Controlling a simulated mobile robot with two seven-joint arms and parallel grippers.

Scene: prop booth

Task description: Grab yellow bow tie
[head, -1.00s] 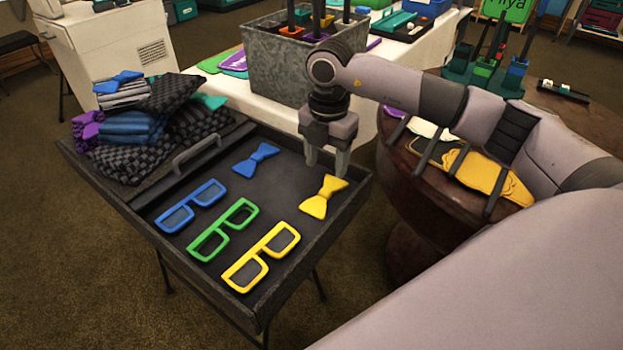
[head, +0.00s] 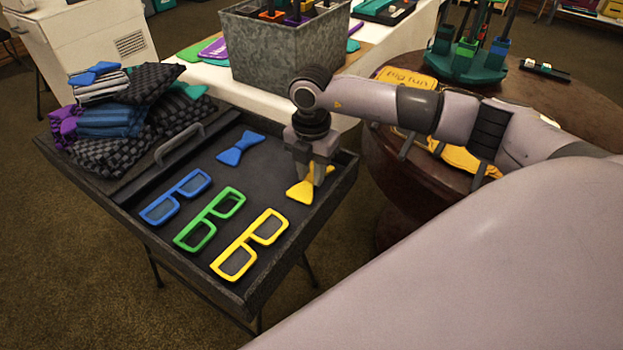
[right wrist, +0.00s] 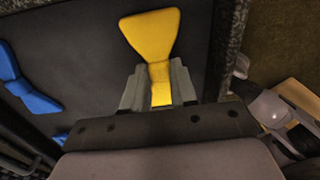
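The yellow bow tie (head: 301,192) lies in the dark tray (head: 205,243), near its right side. My right gripper (head: 312,176) points down over it and hides part of it. In the right wrist view, the fingers (right wrist: 159,88) are close in on both sides of the narrow middle of the yellow bow tie (right wrist: 151,33), with no clear gap. One wide end sticks out beyond the fingertips. The tie appears to be still down in the tray. My left gripper is not in view.
A blue bow tie (head: 240,148) lies to the left. Blue glasses (head: 176,197), green glasses (head: 210,219) and yellow glasses (head: 249,245) lie in front. Folded cloths (head: 118,115) are stacked at the tray's left. A metal bin (head: 285,50) stands behind, and a round table (head: 390,165) right.

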